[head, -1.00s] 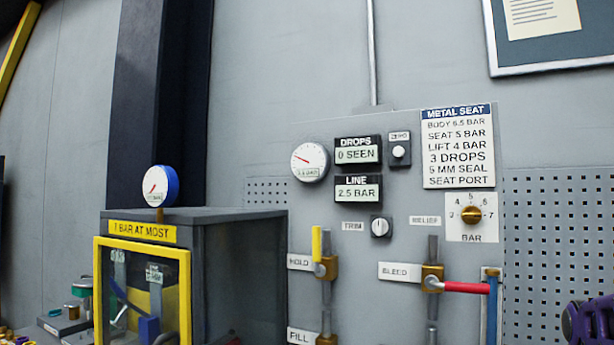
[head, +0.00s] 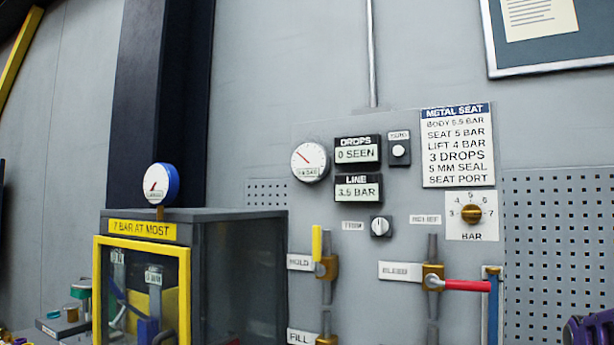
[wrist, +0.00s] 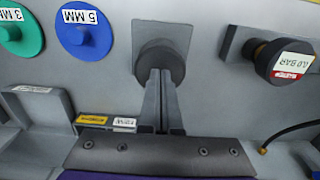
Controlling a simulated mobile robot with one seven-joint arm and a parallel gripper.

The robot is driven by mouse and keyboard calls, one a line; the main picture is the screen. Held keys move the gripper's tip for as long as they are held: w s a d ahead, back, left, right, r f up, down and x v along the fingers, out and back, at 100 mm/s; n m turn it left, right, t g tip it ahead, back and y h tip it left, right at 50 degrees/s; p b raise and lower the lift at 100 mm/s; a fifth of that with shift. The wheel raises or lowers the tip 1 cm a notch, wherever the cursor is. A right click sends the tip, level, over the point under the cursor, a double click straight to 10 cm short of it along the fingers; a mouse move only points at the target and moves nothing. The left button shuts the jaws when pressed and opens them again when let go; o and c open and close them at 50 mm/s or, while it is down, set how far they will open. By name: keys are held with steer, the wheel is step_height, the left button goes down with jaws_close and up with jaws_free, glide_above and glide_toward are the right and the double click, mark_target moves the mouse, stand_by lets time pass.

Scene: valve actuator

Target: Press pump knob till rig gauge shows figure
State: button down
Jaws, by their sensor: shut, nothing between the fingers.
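In the wrist view my gripper (wrist: 160,78) is shut and empty. Its fingertips overlap the face of a dark round knob (wrist: 174,62) on a grey square plate; it looks like the pump knob, but I can read no label on it. Contact looks likely, but its depth is hard to tell. In the head view the round white panel gauge (head: 310,161) has its red needle pointing up-left; its small figure is too blurred to read. The LINE display (head: 358,194) reads 3.5 BAR. A blue-rimmed gauge (head: 158,184) stands on the cabinet.
A knob labelled 1.0 BAR (wrist: 285,60) sticks out right of my fingers. Green 3 MM (wrist: 20,35) and blue 5 MM (wrist: 83,35) discs lie left. The DROPS display (head: 358,149) reads 0 SEEN. The red BLEED handle (head: 466,286) lies level; the yellow HOLD handle (head: 317,243) is upright.

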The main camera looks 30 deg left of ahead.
steer(key=shift+f+b, duration=0.7)
steer(key=shift+f, duration=0.7)
steer(key=shift+r+p, duration=3.05)
steer(key=shift+r, duration=0.4)
steer(key=shift+f, duration=0.25)
steer(key=shift+f+b, duration=2.15)
steer(key=shift+f, duration=1.05)
steer(key=shift+r+p, duration=2.95)
steer(key=shift+r, duration=0.45)
